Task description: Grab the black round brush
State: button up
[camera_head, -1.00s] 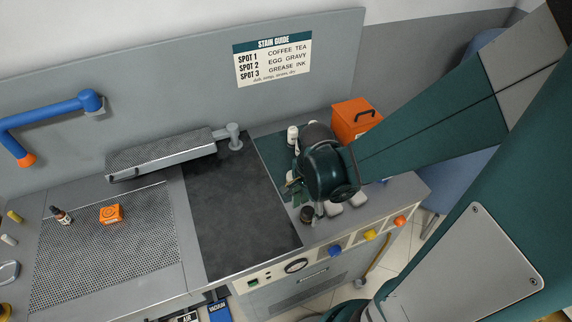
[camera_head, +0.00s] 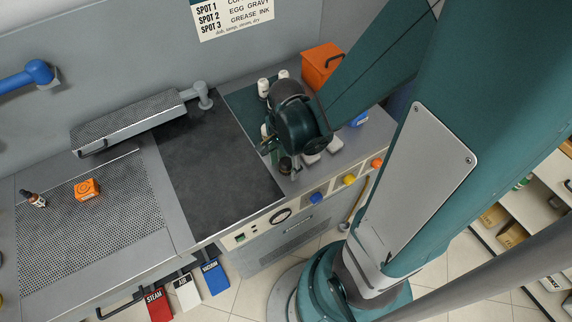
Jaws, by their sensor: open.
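A small dark round object (camera_head: 285,164), which looks like the black round brush, stands on the counter near its front edge, just below and right of my gripper's fingers. It is partly covered by the gripper, so its full shape is unclear. My gripper (camera_head: 270,150) is open, with its fingers low over the dark green mat (camera_head: 240,99). My wrist hides much of the mat and what stands there. I cannot tell whether the fingers touch anything.
White bottles (camera_head: 263,88) and an orange box (camera_head: 320,66) stand behind my wrist. Pale blocks (camera_head: 311,158) and a blue item (camera_head: 359,119) lie to its right. The black board (camera_head: 210,160) to the left is clear. An orange tin (camera_head: 87,190) sits on the perforated plate (camera_head: 95,230).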

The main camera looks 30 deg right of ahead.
aim_at(286, 161)
jog(key=c, duration=1)
jog(key=shift+r, duration=0.15)
jog(key=shift+r+p, duration=1.05)
jog(key=shift+r, duration=3.8)
